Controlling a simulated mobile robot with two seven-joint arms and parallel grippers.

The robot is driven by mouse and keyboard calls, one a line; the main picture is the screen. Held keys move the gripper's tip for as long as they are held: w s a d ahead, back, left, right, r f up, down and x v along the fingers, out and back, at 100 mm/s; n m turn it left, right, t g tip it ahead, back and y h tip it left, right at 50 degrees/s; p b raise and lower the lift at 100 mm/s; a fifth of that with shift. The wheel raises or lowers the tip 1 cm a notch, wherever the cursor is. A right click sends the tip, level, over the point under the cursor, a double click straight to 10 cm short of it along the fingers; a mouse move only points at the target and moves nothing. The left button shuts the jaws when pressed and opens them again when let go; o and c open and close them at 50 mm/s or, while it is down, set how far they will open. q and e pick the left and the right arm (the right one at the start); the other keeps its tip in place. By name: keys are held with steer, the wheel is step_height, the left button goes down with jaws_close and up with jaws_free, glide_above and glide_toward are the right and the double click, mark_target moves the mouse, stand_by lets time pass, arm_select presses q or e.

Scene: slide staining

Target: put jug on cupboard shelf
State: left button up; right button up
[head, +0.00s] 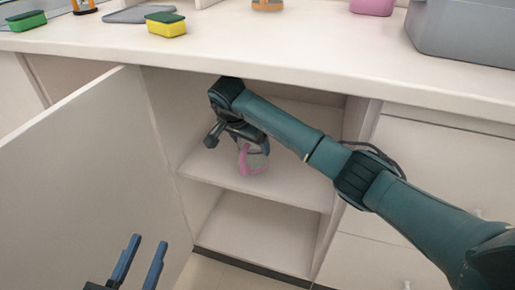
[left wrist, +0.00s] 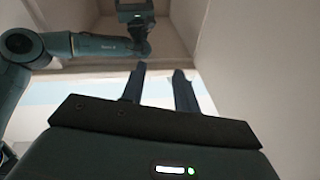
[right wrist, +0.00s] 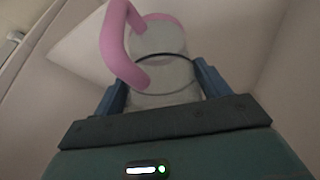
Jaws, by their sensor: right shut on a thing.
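The jug (head: 258,160), clear with a pink handle and rim, is inside the open cupboard at the middle shelf (head: 300,192). My right gripper (head: 246,134) is shut on it, partly hidden by my own arm. In the right wrist view the jug (right wrist: 165,72) sits between the two fingers, its pink handle toward the left. I cannot tell whether its base touches the shelf. My left gripper (head: 141,262) is open and empty, low in front of the cupboard door; its spread fingers also show in the left wrist view (left wrist: 160,84).
The cupboard door (head: 85,180) stands open at the left. Above is the countertop (head: 270,45) with a yellow sponge (head: 166,28), a green sponge (head: 27,20) and a grey bin (head: 465,35). The lower compartment (head: 260,235) looks empty. Drawers (head: 435,180) are at the right.

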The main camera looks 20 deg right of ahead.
steer(key=shift+w+d, duration=1)
steer(key=shift+d, duration=0.1)
step_height(320, 180, down, 3)
steer(key=shift+w+d+f+b, duration=0.15)
steer(key=shift+f+b, duration=0.05)
steer(key=shift+b, duration=0.95)
arm_select(q)
steer(key=shift+w+d+r+n+h, duration=0.1)
steer(key=shift+d+r+n+h, duration=0.1)
steer(key=shift+d+n+h, duration=0.1)
arm_select(e)
steer(key=shift+f, duration=0.15)
steer(key=o, duration=1.4)
steer(key=shift+c, duration=0.2)
arm_select(q)
steer(key=shift+f, duration=0.2)
